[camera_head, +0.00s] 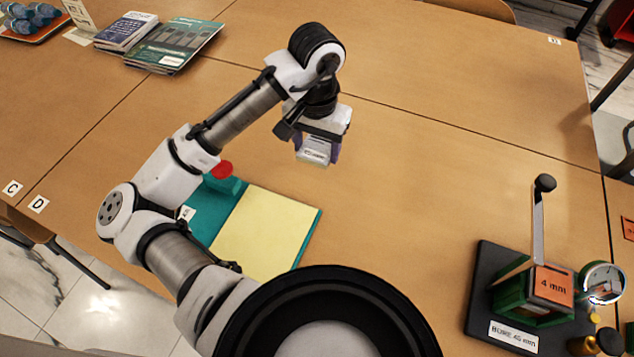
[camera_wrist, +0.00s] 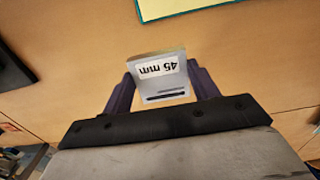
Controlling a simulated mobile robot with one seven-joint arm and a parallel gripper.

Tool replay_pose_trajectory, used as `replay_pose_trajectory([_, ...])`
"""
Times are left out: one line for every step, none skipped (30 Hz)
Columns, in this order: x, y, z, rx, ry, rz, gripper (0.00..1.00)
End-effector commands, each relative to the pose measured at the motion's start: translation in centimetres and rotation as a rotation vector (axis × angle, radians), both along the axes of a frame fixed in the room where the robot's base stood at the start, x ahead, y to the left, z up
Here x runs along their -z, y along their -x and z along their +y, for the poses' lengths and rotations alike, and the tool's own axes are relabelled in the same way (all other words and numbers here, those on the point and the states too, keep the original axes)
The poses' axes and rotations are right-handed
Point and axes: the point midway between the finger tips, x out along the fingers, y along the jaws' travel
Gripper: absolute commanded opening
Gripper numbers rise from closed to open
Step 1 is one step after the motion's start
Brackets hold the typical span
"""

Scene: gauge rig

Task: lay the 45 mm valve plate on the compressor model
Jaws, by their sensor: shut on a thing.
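My gripper (camera_head: 318,150) is shut on the valve plate (camera_head: 314,152), a small pale grey plate, and holds it above the bare table right of the green-and-yellow mat. In the wrist view the plate (camera_wrist: 158,75) sits between the two dark purple fingers of my gripper (camera_wrist: 160,88), and its label reads 45 mm upside down. The compressor model (camera_head: 540,292) stands on a black base at the lower right, with an upright lever, an orange 4 mm card and a round gauge. Its base label reads BORE 45 mm. The gripper is well apart from it.
The mat (camera_head: 265,235) has a yellow field and a teal part with a red round thing (camera_head: 222,170) on it. Books (camera_head: 172,46) and a tray of blue bottles (camera_head: 28,20) lie at the upper left. The table between gripper and compressor model is clear.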

Motion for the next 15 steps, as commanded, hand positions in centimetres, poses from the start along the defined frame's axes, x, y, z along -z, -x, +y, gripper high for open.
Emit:
replay_pose_trajectory([1.5, 0.1, -0.1, -0.001, 0.006, 0.004, 0.29])
replay_pose_trajectory([2.3, 0.1, -0.1, 0.0, 0.006, 0.004, 0.29])
replay_pose_trajectory([3.4, 0.1, -0.1, -0.001, 0.006, 0.004, 0.29])
replay_pose_trajectory([4.2, 0.1, -0.1, -0.002, 0.007, 0.004, 0.29])
replay_pose_trajectory([5.0, 0.1, -0.1, -0.001, 0.006, 0.004, 0.29])
replay_pose_trajectory([6.0, 0.1, -0.1, -0.001, 0.006, 0.004, 0.29])
replay_pose_trajectory([6.8, 0.1, -0.1, -0.001, 0.006, 0.003, 0.29])
replay_pose_trajectory([7.5, 0.1, -0.1, -0.002, 0.005, 0.003, 0.29])
replay_pose_trajectory([8.3, 0.1, -0.1, -0.002, 0.004, 0.002, 0.29])
replay_pose_trajectory([8.8, 0.1, -0.1, -0.001, 0.004, 0.002, 0.29])
replay_pose_trajectory([9.3, 0.1, -0.1, -0.001, 0.004, 0.001, 0.29])
replay_pose_trajectory([9.9, 0.0, -0.1, -0.001, 0.004, 0.001, 0.29])
replay_pose_trajectory([10.2, 0.0, 0.0, -0.001, 0.003, 0.001, 0.29])
replay_pose_trajectory([10.4, 0.0, 0.0, 0.0, 0.003, 0.001, 0.29])
replay_pose_trajectory([10.6, 0.0, 0.0, 0.0, 0.001, -0.001, 0.29])
